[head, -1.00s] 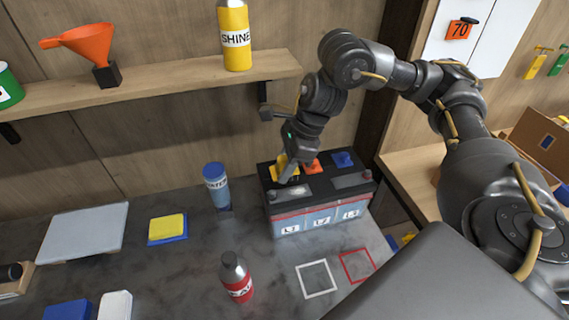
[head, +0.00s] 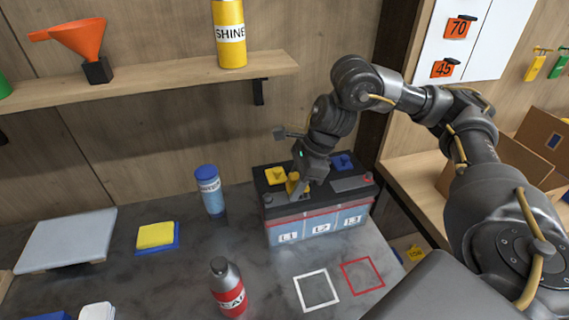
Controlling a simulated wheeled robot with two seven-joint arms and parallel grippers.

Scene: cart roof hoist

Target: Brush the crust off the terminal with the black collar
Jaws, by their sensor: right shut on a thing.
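The black battery (head: 344,220) with a pale blue lower front stands at the back right of the bench. Its top carries a yellow piece (head: 276,176) at left and a blue piece (head: 342,162) at right. My right gripper (head: 300,182) is over the middle of the top, shut on a small yellow thing (head: 293,184). This hides the orange piece there. I cannot tell whether the yellow thing touches the battery. No black collar or crust can be made out. My left gripper is not in view.
A blue-capped bottle (head: 209,190) stands left of the battery and a red-labelled bottle (head: 229,290) in front. A yellow sponge (head: 156,235) lies further left. White (head: 301,292) and red (head: 345,277) outlined squares on the bench are empty. A shelf (head: 160,83) runs above.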

